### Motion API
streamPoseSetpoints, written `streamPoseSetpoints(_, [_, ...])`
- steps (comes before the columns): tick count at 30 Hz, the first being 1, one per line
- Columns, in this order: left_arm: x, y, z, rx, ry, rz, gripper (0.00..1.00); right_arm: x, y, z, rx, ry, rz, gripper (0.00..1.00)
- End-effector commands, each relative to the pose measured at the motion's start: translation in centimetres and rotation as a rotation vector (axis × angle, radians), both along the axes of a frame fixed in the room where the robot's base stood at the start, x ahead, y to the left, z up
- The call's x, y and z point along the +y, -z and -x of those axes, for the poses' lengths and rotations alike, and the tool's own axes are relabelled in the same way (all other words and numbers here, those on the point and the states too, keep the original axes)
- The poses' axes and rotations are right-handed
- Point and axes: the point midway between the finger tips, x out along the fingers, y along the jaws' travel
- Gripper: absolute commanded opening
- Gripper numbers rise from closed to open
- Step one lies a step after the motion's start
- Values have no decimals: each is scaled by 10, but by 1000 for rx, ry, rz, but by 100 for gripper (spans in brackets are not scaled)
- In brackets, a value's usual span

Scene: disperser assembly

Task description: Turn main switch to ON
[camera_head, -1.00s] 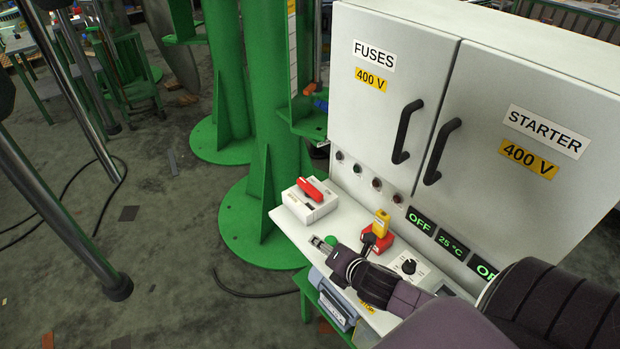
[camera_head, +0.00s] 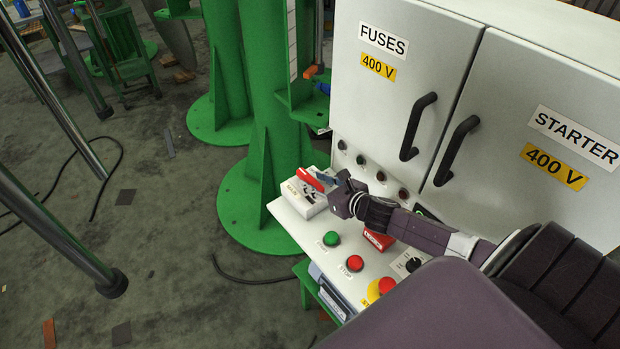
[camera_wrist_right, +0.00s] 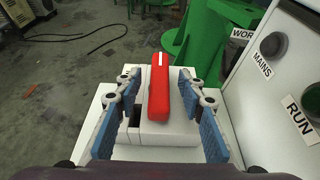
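The main switch is a red lever handle (camera_head: 310,178) on a white box (camera_head: 297,196), at the left end of the control panel. In the right wrist view the red handle (camera_wrist_right: 159,88) points away from me, on top of the white box (camera_wrist_right: 170,138). My right gripper (camera_head: 319,187) is at the switch and partly covers it in the head view. In the wrist view its blue-padded fingers (camera_wrist_right: 158,80) are spread on either side of the handle, with gaps visible on both sides. My left gripper is not in view.
The panel holds a green button (camera_head: 331,239), a red button (camera_head: 354,263), a red block (camera_head: 378,240) and a red emergency button (camera_head: 386,286). The grey FUSES and STARTER cabinet (camera_head: 400,90) rises behind. A green column (camera_head: 272,120) stands left of it.

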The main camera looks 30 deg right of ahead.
Motion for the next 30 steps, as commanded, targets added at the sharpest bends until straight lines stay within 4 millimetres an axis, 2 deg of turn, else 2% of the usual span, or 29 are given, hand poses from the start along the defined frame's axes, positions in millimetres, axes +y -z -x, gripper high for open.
streamPoseSetpoints(6, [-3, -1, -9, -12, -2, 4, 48, 2, 8, -20, 0, 1, -1, 36])
streamPoseSetpoints(17, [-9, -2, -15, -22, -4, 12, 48, 2, 10, -24, 0, 0, -1, 36])
streamPoseSetpoints(27, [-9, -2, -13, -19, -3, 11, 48, 2, 10, -24, 1, 0, -1, 1])
streamPoseSetpoints(30, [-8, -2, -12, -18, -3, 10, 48, 2, 10, -24, 1, 0, -1, 0])
